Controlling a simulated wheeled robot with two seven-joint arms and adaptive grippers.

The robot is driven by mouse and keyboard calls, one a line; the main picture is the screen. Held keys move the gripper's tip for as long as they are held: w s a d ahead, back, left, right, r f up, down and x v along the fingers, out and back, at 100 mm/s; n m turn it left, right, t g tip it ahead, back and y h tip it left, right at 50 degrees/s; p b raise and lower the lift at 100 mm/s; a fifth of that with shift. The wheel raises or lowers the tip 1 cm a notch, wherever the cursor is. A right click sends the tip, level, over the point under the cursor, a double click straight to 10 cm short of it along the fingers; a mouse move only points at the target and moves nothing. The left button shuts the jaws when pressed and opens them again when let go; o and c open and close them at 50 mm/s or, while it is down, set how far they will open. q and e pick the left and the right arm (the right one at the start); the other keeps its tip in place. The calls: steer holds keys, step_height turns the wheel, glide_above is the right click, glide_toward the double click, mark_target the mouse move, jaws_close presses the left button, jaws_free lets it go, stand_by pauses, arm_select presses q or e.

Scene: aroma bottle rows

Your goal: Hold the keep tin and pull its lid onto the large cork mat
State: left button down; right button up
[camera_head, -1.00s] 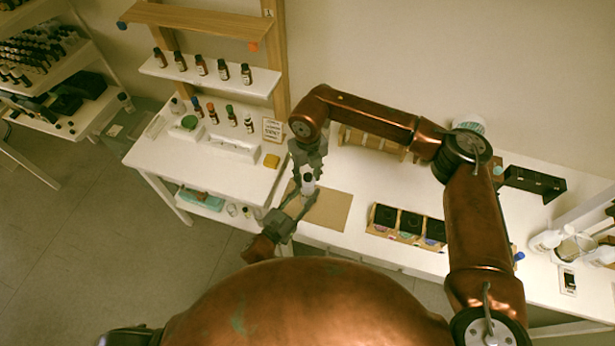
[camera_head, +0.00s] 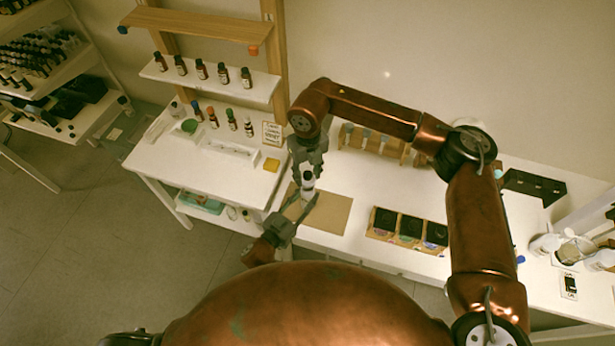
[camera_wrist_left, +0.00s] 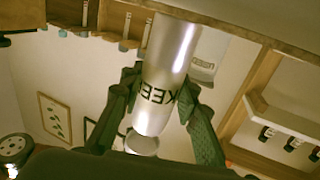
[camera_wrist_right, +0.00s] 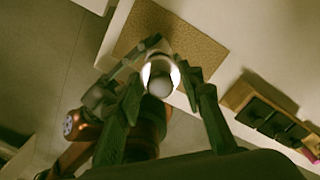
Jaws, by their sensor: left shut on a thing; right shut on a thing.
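The keep tin (camera_head: 308,181) is held in the air over the near left part of the large cork mat (camera_head: 335,212). In the left wrist view the silver tin (camera_wrist_left: 165,75) bears dark KEEP lettering, and my left gripper (camera_wrist_left: 160,95) is shut around its sides. My left gripper (camera_head: 300,203) reaches in from below left in the head view. My right gripper (camera_head: 307,168) comes down from above, shut on the lid (camera_wrist_right: 160,85) at the tin's end. Fingers hide much of the lid, and I cannot tell how far it is off the tin. The mat (camera_wrist_right: 195,45) looks bare.
A box with dark compartments (camera_head: 410,228) stands right of the mat. A wooden rack (camera_head: 372,142) is behind. White bottles (camera_head: 545,240) stand far right.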

arm_select(q)
steer(key=shift+f, duration=0.1)
arm_select(e)
step_height(320, 180, up, 2)
steer(key=shift+r, duration=0.1)
arm_select(q)
steer(key=c, duration=1.4)
jaws_free()
